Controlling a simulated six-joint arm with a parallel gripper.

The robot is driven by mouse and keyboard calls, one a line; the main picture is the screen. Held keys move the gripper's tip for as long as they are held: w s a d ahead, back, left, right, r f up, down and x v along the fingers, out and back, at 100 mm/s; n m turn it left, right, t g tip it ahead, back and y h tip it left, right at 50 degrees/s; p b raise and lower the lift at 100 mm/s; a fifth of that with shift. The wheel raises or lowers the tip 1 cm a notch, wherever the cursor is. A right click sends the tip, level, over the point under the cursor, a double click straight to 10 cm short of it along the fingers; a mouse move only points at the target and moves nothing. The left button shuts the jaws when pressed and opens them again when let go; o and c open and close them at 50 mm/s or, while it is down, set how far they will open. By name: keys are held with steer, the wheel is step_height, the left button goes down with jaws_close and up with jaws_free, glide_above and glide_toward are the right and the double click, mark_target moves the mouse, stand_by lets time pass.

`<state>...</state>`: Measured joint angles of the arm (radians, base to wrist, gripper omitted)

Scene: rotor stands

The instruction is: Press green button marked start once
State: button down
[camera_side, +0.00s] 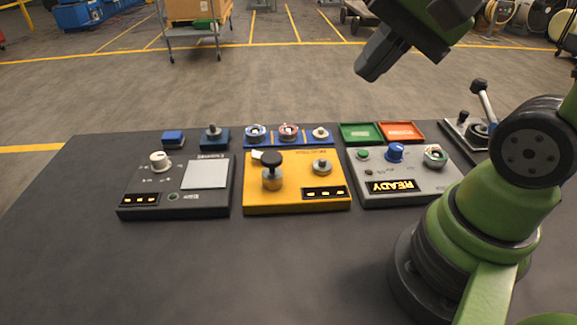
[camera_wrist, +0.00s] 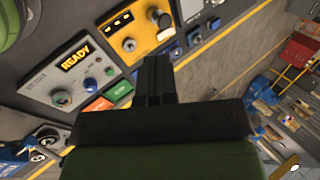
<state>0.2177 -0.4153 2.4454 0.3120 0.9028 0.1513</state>
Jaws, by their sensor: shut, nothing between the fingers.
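A grey control box (camera_side: 405,172) stands on the dark table, with a lit READY display (camera_side: 391,186). A small green button (camera_side: 363,154) sits on its top, left of a blue knob (camera_side: 395,152); the button also shows in the wrist view (camera_wrist: 110,71). Its marking is too small to read. A small green-ringed button (camera_side: 173,196) is on the black box at the left, its label also unclear. My gripper (camera_side: 372,68) is shut and empty, well above and behind the grey box. In the wrist view the gripper (camera_wrist: 153,66) is apart from the button.
A yellow box (camera_side: 296,200) with a black plunger (camera_side: 271,165) stands left of the grey box. A lever (camera_side: 484,103) rises at the right. The table's front area is clear.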

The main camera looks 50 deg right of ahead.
steer(key=s+n, duration=0.1)
steer(key=n, duration=0.1)
steer(key=s+r+n+t+h, duration=0.1)
steer(key=n, duration=0.1)
steer(key=s+r+n, duration=0.1)
steer(key=s+n, duration=0.1)
steer(key=shift+a+r+n+t, duration=0.25)
steer(key=shift+n+t, duration=0.15)
steer(key=m+g+h, duration=0.2)
steer(key=m+g, duration=0.5)
steer(key=m, duration=1.6)
glide_above(360, 152)
step_height(360, 152, down, 13)
step_height(360, 152, down, 14)
steer(key=shift+r, duration=0.1)
